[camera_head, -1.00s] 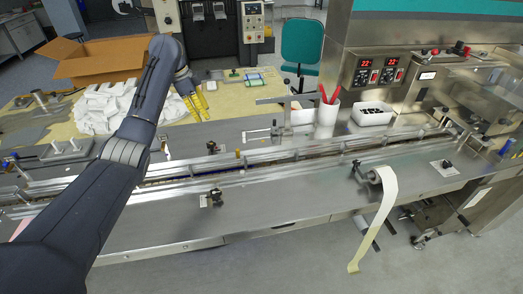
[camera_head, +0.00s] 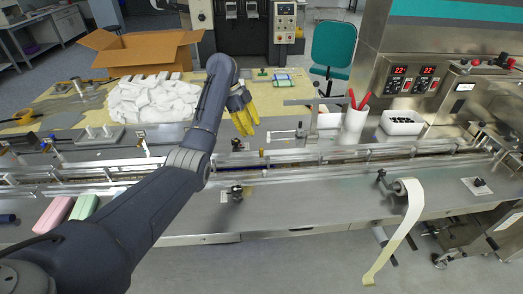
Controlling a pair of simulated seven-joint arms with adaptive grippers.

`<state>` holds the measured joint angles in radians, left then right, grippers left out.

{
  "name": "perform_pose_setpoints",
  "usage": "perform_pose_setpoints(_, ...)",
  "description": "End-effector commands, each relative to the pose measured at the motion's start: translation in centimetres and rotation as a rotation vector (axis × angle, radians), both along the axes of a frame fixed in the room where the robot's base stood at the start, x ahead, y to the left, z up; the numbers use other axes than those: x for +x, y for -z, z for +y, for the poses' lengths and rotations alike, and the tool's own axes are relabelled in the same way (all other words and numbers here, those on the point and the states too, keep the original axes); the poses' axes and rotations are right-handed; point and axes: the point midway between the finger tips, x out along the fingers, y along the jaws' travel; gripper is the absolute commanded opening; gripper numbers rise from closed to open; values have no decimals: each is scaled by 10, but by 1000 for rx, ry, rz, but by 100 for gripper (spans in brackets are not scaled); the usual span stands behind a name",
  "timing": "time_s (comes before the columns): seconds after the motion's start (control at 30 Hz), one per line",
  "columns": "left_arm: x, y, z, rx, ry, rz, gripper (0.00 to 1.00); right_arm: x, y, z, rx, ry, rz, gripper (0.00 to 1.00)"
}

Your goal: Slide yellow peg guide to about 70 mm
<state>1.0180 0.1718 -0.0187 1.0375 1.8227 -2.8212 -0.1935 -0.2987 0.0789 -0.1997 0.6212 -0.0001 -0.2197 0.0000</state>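A small yellow peg (camera_head: 262,153), which looks like the yellow peg guide, stands at the long metal guide rails of the conveyor (camera_head: 330,158). It is tiny here, and any scale beside it cannot be read. My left gripper (camera_head: 244,122) has yellow fingers pointing down. In the picture it is just above and left of the peg, apart from it. The fingers are close together, and I cannot tell whether they are open or shut. Nothing shows held in them. My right gripper is not in view.
A white cup with red-handled tools (camera_head: 354,128) and a white bin of dark parts (camera_head: 402,123) stand behind the rails at right. White cloths (camera_head: 150,100) and a cardboard box (camera_head: 140,58) lie at left. A black clamp knob (camera_head: 236,192) sits on the front deck.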

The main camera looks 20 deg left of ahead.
Motion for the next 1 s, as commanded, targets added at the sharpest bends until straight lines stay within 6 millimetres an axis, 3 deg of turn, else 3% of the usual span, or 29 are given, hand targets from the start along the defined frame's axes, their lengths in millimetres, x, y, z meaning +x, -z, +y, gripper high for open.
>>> perform_pose_setpoints(0.7, -1, 82, -34, 0, 0, 5, 35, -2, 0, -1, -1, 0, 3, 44)
perform_pose_setpoints(1.0, -1, 98, -41, 0, 0, 2, 35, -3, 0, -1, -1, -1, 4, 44)
